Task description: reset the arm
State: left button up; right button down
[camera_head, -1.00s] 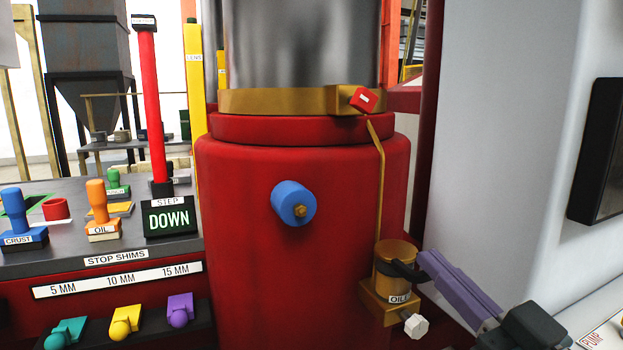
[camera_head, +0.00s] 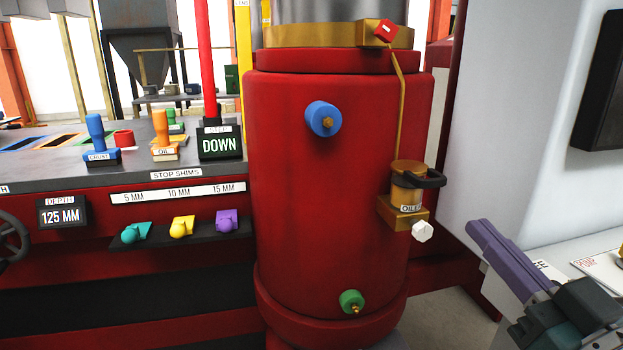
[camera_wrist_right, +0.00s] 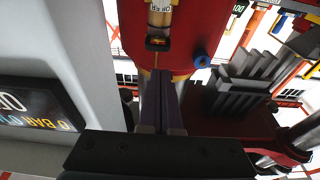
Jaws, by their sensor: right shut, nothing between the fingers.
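My right gripper (camera_head: 478,228) is at the lower right of the head view, its purple fingers together and empty. It is apart from the brass oiler (camera_head: 407,190), which sits on a bracket on the right side of the red cylinder (camera_head: 325,200). In the right wrist view the shut fingers (camera_wrist_right: 160,85) point toward the red cylinder, with the oiler (camera_wrist_right: 160,20) beyond their tips. The oiler has a dark handle and a white knob (camera_head: 422,231) below it. My left gripper is not in view.
A blue plug (camera_head: 323,119) and a green plug (camera_head: 351,301) stick out of the cylinder. Left of it are teal, yellow and purple shims (camera_head: 227,220), stamps (camera_head: 162,135) and a "DOWN" display (camera_head: 219,144). A pale wall (camera_head: 505,130) stands close on the right.

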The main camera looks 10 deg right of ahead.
jog(key=s+a+f+g+p, duration=0.3)
jog(key=s+a+g+p, duration=0.2)
jog(key=g, duration=0.4)
jog(key=s+r+n+g+h+p, duration=0.1)
jog(key=s+r+g+h+p, duration=0.15)
jog(key=s+g, duration=0.95)
jog(key=s+r+t+p, duration=0.2)
jog(key=r+p, duration=1.6)
jog(key=p, duration=0.1)
jog(key=s+r+t+p, duration=0.2)
jog(key=r+p, duration=1.7)
jog(key=shift+s+a+r+y, duration=0.25)
jog(key=shift+a+r+y, duration=0.1)
jog(key=shift+y, duration=0.1)
jog(key=shift+f, duration=0.1)
